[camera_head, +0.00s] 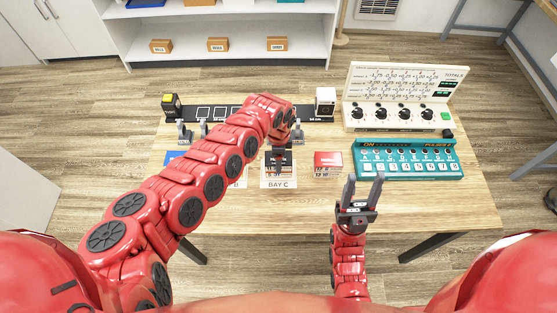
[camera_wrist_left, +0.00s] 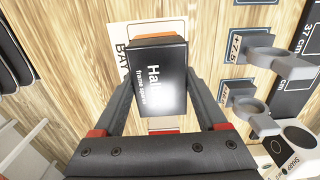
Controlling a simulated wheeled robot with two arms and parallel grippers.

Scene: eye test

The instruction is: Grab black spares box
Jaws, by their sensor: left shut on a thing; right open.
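My left gripper (camera_wrist_left: 161,88) is shut on a black box (camera_wrist_left: 160,82) with white lettering that reads partly "Hal" and "frame spare". One finger lies along each side of the box. In the head view my left gripper (camera_head: 279,148) is over the "BAY C" card (camera_head: 278,184), partly hidden by my own arm, and the box is hard to tell from the dark fingers there. The card also shows in the left wrist view (camera_wrist_left: 118,32), partly behind the box. My right gripper (camera_head: 364,186) is open and empty at the table's front edge.
A red-and-white box (camera_head: 328,160) stands right of the "BAY C" card. A teal switch panel (camera_head: 410,173) and a white dial panel (camera_head: 352,113) fill the table's right side. A black rail (camera_head: 312,118) with grey holders (camera_head: 298,134) runs along the back. The front right tabletop (camera_head: 440,205) is clear.

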